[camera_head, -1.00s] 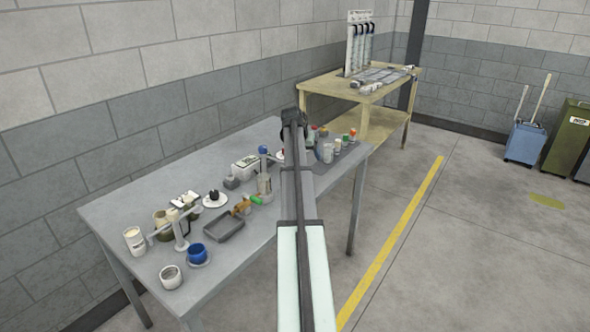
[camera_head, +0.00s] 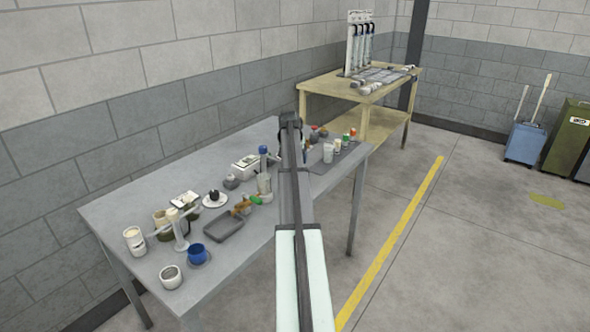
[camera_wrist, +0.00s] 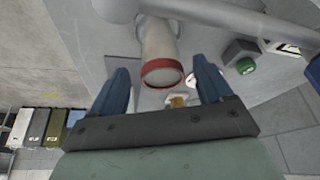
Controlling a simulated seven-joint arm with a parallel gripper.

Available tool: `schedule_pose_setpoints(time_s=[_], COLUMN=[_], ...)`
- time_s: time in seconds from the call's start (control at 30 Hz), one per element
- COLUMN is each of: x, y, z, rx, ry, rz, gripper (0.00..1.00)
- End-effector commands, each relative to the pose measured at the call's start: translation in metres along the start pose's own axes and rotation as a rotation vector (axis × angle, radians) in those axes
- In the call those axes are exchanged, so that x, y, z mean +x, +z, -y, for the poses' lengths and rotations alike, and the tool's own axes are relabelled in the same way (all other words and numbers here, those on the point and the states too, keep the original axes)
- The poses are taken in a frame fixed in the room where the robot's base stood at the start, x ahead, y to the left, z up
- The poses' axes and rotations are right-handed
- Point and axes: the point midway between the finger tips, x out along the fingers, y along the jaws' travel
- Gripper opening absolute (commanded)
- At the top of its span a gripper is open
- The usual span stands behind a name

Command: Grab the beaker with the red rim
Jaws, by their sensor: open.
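The beaker with the red rim (camera_wrist: 160,72) shows in the wrist view as a pale cylinder with a red ring round its end. My gripper (camera_wrist: 162,66) is open, with one blue finger on each side of the rim. Gaps show between the fingers and the rim, and I see no contact. In the head view my gripper (camera_head: 291,125) is over the far part of the grey table (camera_head: 125,212). My arm covers part of the table there, and I cannot pick out the beaker in that view.
A dark tray (camera_head: 224,231), a blue cup (camera_head: 197,253), a white cup (camera_head: 170,276) and a blue-topped bottle (camera_head: 264,172) stand on the near and middle table. Several small containers stand right of my arm. A green-faced block (camera_wrist: 244,65) is right of the beaker in the wrist view.

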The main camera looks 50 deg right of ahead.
Motion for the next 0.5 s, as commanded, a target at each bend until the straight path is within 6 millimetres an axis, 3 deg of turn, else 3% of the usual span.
schedule_pose_setpoints(time_s=[0.17, 0.5], x=[0.008, 0.049], y=[0.001, 0.003], z=[0.000, 0.001], rx=[0.000, -0.001], ry=[0.000, -0.001], rz=[0.000, 0.000], gripper=[0.79, 0.79])
